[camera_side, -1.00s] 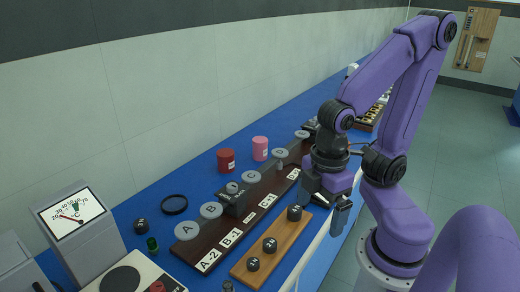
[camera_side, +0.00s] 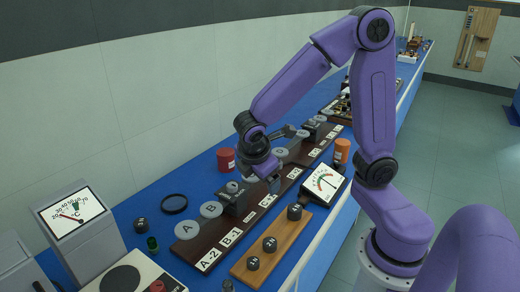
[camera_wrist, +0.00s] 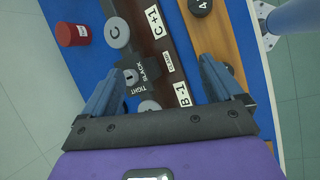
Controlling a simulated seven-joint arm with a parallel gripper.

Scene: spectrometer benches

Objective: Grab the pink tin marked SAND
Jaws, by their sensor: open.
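The pink tin cannot be seen now; in the side view my arm covers the spot where it stood behind the rail, and it is not in the wrist view. A red tin (camera_side: 226,159) stands on the blue bench behind the dark rail (camera_side: 205,249); it also shows at the upper left of the wrist view (camera_wrist: 70,34). My gripper (camera_side: 262,181) is over the rail near the block by disc C, to the right of the red tin. In the wrist view its two fingers (camera_wrist: 160,65) are spread with nothing held between them.
The rail carries grey lettered discs such as A (camera_side: 187,229) and a dark TIGHT/SLACK block (camera_wrist: 141,75). A wooden strip (camera_side: 243,272) with black knobs lies in front. A dial meter (camera_side: 323,183) and orange jar (camera_side: 342,151) stand to the right. A black ring (camera_side: 174,204) lies at left.

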